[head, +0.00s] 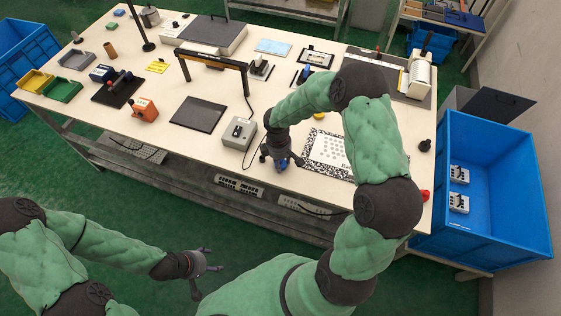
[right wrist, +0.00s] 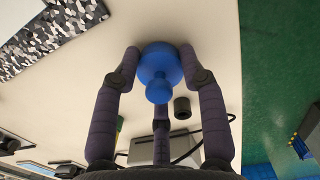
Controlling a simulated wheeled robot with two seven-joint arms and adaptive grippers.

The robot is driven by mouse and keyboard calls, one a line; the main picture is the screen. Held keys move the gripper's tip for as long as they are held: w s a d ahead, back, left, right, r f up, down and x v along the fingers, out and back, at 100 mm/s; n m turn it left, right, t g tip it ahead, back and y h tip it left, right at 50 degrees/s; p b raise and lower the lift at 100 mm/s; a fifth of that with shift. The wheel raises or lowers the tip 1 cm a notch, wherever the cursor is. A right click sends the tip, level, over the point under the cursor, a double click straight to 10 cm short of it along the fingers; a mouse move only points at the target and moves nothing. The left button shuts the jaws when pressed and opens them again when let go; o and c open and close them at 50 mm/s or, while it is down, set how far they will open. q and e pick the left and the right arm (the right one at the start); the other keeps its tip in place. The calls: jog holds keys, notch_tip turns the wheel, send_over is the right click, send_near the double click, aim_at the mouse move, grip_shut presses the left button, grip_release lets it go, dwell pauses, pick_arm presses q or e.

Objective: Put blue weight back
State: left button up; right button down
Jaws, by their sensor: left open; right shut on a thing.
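The blue weight (right wrist: 160,66) has a round body and a small knob, and it sits between the fingers of my right gripper (right wrist: 160,75) in the right wrist view. In the head view my right gripper (head: 281,160) is over the front edge area of the table, with a bit of the blue weight (head: 282,168) showing below it. The fingers are closed around the weight. I cannot tell whether it touches the tabletop. My left gripper (head: 205,264) is open and empty, over the floor in front of the table.
A patterned board (head: 327,152) lies right of my right gripper. A grey box (head: 239,133) stands to its left, near a dark mat (head: 199,114). A blue crate (head: 495,185) stands beyond the table's right end. The left front tabletop has several trays and tools.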

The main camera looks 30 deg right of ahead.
jog(key=shift+f, duration=0.1)
jog(key=c, duration=0.7)
grip_release()
jog(key=shift+r, duration=0.2)
jog(key=r+p, duration=0.1)
jog(key=r, duration=0.2)
jog(key=r+p, duration=0.1)
jog(key=r, duration=0.3)
jog(key=r+p, duration=0.1)
jog(key=r, duration=0.3)
jog(key=shift+w+a+r, duration=0.2)
jog(key=shift+a+r, duration=0.05)
jog(key=s+a+f+m+y, duration=0.2)
jog(key=s+a+f, duration=0.1)
jog(key=a+f, duration=0.3)
jog(key=s+a+f+m+y, duration=0.2)
jog(key=s+a+f+m, duration=0.15)
jog(key=a+f, duration=0.3)
jog(key=s+a+f+m, duration=0.5)
jog(key=s+f+m, duration=0.1)
jog(key=s, duration=0.5)
jog(key=shift+f+m+t, duration=0.35)
jog(key=shift+f+t, duration=0.05)
jog(key=shift+f, duration=0.15)
